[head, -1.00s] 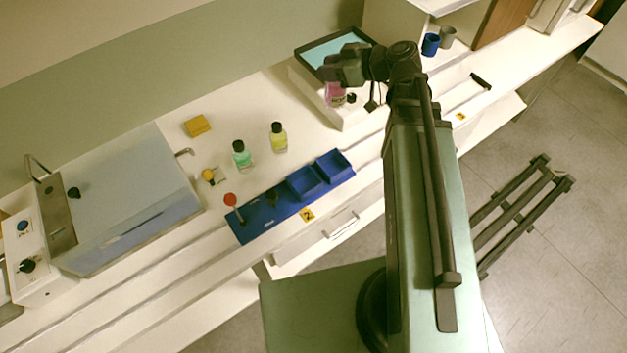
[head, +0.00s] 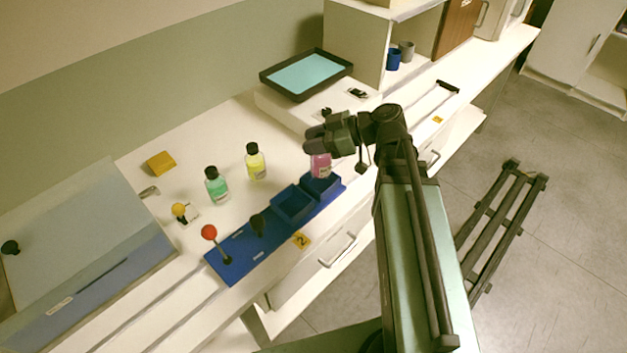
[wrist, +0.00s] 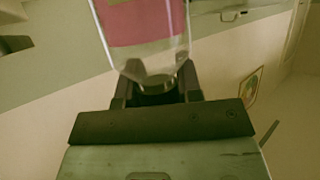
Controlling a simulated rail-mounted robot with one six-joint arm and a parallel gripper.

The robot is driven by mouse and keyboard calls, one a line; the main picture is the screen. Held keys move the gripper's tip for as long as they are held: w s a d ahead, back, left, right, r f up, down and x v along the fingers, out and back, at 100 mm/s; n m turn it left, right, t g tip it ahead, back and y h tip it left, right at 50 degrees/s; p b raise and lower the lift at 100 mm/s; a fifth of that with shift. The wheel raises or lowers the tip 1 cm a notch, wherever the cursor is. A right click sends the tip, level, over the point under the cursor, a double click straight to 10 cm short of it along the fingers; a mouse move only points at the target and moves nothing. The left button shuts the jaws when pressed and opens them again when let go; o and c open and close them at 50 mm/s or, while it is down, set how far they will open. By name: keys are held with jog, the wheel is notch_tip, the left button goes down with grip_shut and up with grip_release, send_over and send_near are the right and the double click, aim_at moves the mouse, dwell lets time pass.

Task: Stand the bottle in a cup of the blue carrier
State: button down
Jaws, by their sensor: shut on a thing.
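My gripper (head: 322,140) is shut on the neck of the pink bottle (head: 320,166), which hangs upright below the fingers. In the wrist view the bottle (wrist: 150,35) fills the top centre, with its dark neck between the jaws. The blue carrier (head: 232,262) lies along the bench's front edge. It has two square cups, a left one (head: 292,206) that is empty and a right one (head: 324,188). The bottle's base is at the right cup's opening; I cannot tell whether it is inside or just above it.
A green bottle (head: 216,187) and a yellow bottle (head: 256,164) stand behind the carrier. A black-rimmed tray (head: 307,73) rests on a white box at the back. A yellow block (head: 160,163) lies further left.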

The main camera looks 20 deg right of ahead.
aim_at(314, 159)
notch_tip(314, 159, down, 6)
jog(key=b, duration=0.4)
jog(key=shift+r, duration=0.35)
jog(key=shift+f, duration=0.2)
jog(key=c, duration=0.8)
grip_release()
jog(key=shift+r, duration=0.25)
jog(key=shift+s+d+r+p, duration=0.1)
jog(key=shift+d+r+p, duration=0.15)
jog(key=shift+p, duration=0.1)
jog(key=p+v, duration=0.4)
jog(key=v, duration=0.7)
jog(key=shift+s+d+f, duration=0.1)
jog(key=shift+d, duration=0.05)
